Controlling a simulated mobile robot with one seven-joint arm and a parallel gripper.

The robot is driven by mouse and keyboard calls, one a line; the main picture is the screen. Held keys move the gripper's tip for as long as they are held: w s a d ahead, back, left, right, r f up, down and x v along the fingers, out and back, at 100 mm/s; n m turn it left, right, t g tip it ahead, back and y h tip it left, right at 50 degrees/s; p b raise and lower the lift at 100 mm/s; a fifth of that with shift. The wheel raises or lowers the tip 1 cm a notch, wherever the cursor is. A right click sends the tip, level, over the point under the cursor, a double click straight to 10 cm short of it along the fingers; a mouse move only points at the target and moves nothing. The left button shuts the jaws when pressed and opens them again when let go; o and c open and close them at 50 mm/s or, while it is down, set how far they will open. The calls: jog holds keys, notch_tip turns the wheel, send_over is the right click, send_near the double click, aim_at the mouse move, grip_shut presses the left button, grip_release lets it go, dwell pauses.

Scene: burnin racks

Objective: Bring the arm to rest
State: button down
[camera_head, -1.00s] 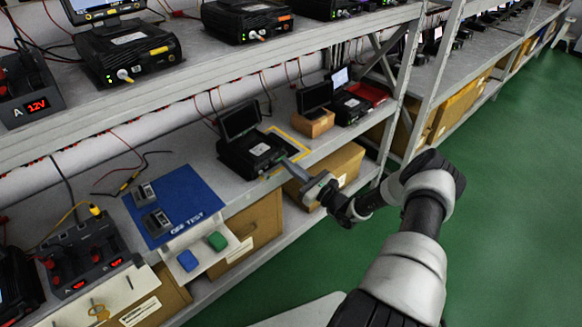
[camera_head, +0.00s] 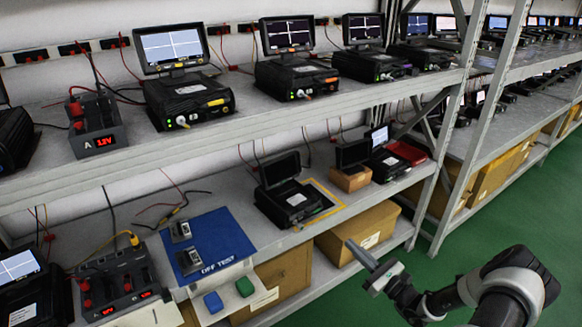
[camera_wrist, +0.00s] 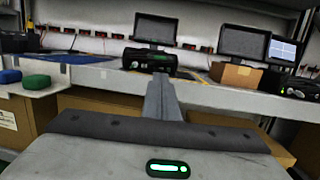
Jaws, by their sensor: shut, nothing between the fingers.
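My gripper (camera_head: 362,256) is in front of the lower shelf in the head view, pointing up and left, with empty floor and a cardboard box behind it. Its fingers are shut together with nothing held, and they also show as one grey bar in the wrist view (camera_wrist: 160,98). My arm reaches in from the lower right of the head view, bent at the elbow. The nearest unit, a black device with a dark screen (camera_head: 288,192), stands on the lower shelf beyond the fingertips. It also shows behind the fingers in the wrist view (camera_wrist: 150,60).
The blue "OFF TEST" mat (camera_head: 210,245) holds two small grey devices. A blue block (camera_head: 213,302) and a green block (camera_head: 245,287) lie in front of it. Cardboard boxes (camera_head: 360,232) fill the bottom level. A rack upright (camera_head: 450,140) stands right. Green floor (camera_head: 440,270) is clear.

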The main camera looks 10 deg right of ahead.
jog(key=s+a+r+n+g+h+p, duration=0.1)
jog(key=s+a+r+n+g, duration=0.3)
jog(key=a+r+n+g, duration=0.65)
jog(key=s+a+r+n+g, duration=0.5)
jog(key=a+r+n+g, duration=0.2)
jog(key=a+r+n, duration=0.6)
jog(key=s+d+r+n+t+h+b, duration=0.1)
jog(key=s+d+r+n+t+h, duration=0.2)
jog(key=s+r, duration=0.5)
jog(key=s+d+r+n+t+h, duration=0.15)
jog(key=s+r+n+h, duration=0.35)
jog(key=s, duration=0.5)
notch_tip(320, 180, up, 23)
jog(key=a+p, duration=0.1)
jog(key=p, duration=2.1)
jog(key=shift+w+m+t, duration=0.2)
jog(key=shift+m+t, duration=0.1)
jog(key=shift+m, duration=0.05)
